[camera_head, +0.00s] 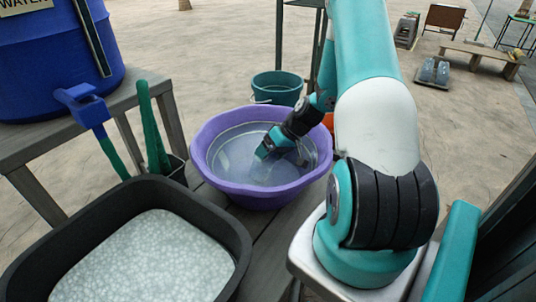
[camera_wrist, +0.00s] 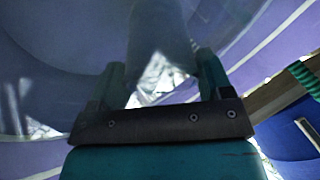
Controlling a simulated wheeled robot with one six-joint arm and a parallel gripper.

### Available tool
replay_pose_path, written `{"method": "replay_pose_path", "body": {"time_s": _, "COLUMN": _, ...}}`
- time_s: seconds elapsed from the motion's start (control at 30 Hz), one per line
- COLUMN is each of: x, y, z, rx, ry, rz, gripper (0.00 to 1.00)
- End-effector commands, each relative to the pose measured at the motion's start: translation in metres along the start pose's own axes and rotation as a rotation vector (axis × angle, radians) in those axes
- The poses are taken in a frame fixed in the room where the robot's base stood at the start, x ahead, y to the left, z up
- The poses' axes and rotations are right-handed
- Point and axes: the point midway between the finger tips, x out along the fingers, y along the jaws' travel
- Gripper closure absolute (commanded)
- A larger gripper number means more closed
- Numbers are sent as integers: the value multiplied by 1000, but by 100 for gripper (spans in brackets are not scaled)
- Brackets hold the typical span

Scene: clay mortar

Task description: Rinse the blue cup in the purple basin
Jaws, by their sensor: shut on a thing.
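The purple basin (camera_head: 262,198) stands on a wooden bench and holds clear water (camera_head: 236,160). My gripper (camera_head: 264,152) reaches into the basin from the right, with its tips down at the water. In the wrist view, its two fingers (camera_wrist: 162,84) are shut on a pale bluish, blurred body, which I take to be the blue cup (camera_wrist: 160,35). The purple basin wall shows around it in the wrist view (camera_wrist: 285,45). In the head view the cup cannot be made out clearly; the gripper and water hide it.
A green bucket (camera_head: 277,86) is just behind the basin.

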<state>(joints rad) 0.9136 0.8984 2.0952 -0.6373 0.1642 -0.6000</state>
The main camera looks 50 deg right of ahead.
Motion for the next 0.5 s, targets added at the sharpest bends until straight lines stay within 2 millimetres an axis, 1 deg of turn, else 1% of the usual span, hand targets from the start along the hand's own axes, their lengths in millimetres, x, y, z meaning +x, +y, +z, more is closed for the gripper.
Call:
{"method": "replay_pose_path", "body": {"time_s": 0.17, "x": -3, "y": -2, "z": -1, "rx": 0, "ry": 1, "rz": 0, "gripper": 51}}
{"method": "replay_pose_path", "body": {"time_s": 0.5, "x": -32, "y": -19, "z": -14, "rx": 0, "ry": 1, "rz": 0, "gripper": 51}}
